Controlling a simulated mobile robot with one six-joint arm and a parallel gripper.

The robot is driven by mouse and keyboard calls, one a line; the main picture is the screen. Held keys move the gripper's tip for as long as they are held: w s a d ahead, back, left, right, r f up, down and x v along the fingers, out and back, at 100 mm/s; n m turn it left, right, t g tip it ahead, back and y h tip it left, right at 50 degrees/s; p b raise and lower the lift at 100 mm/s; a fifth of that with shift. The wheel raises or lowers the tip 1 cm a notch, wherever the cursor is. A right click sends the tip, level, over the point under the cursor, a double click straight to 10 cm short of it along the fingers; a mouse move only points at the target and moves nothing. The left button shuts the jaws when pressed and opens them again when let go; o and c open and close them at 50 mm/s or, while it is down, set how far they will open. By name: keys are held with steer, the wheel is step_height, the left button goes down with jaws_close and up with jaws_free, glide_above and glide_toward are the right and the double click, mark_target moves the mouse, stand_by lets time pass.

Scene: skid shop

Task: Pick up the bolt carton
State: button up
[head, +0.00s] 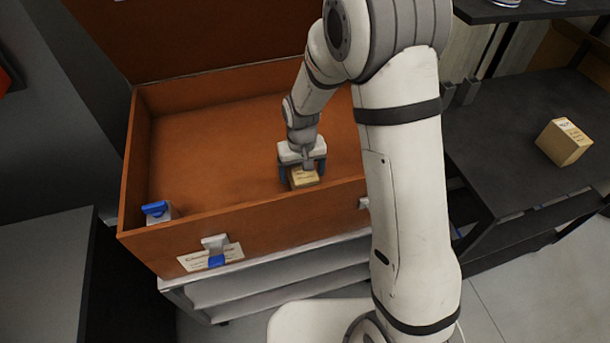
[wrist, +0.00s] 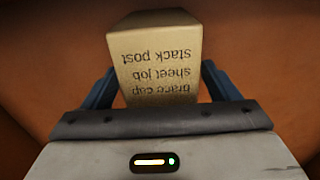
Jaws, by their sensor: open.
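A small tan carton (head: 305,179) sits inside the orange-brown chest, near its front wall. In the wrist view the carton (wrist: 155,60) shows printed words that read upside down, "brace cap", "sheet job" and "stack post"; I see no word "bolt" on it. My gripper (head: 302,171) is over the carton, with one blue finger on each side. In the wrist view my gripper (wrist: 159,88) is open around the carton, with a small gap visible at the right finger; contact on the left is unclear. The carton's lower part is hidden.
The open chest (head: 215,225) has high walls close around my gripper. A blue-topped object (head: 156,210) stands in its left front corner. Another tan carton (head: 564,142) sits on the dark shelf (head: 490,140) at the right.

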steer(key=shift+c, duration=0.4)
steer(key=shift+r, duration=0.1)
steer(key=c, duration=1.3)
